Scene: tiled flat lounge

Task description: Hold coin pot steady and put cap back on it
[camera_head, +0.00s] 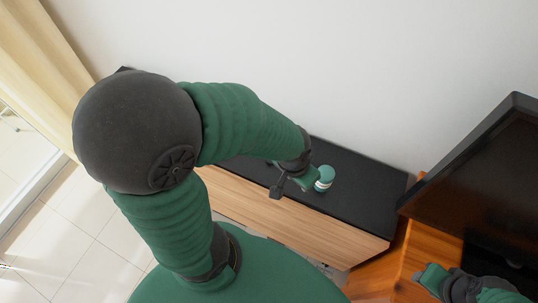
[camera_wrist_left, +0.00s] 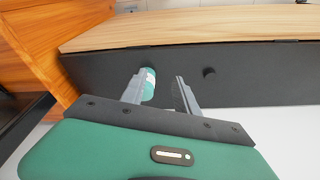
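The coin pot (camera_head: 324,183), teal with a white band, stands on the black top of a low cabinet. In the left wrist view the pot (camera_wrist_left: 149,86) shows beside the left-hand finger, on the inner side of the gap; I cannot tell whether they touch. My left gripper (camera_head: 303,184) reaches down next to the pot. Its two fingers (camera_wrist_left: 160,92) are apart, with a clear gap right of the pot. I cannot make out the cap as a separate piece. My right gripper (camera_head: 424,280) is at the lower right, away from the pot; its fingers are unclear.
The black cabinet top (camera_head: 370,185) has free room right of the pot. A small dark round piece (camera_wrist_left: 209,72) shows on the black surface in the wrist view. A dark screen (camera_head: 480,165) stands on an orange wooden unit (camera_head: 430,245) at right. A white wall rises behind.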

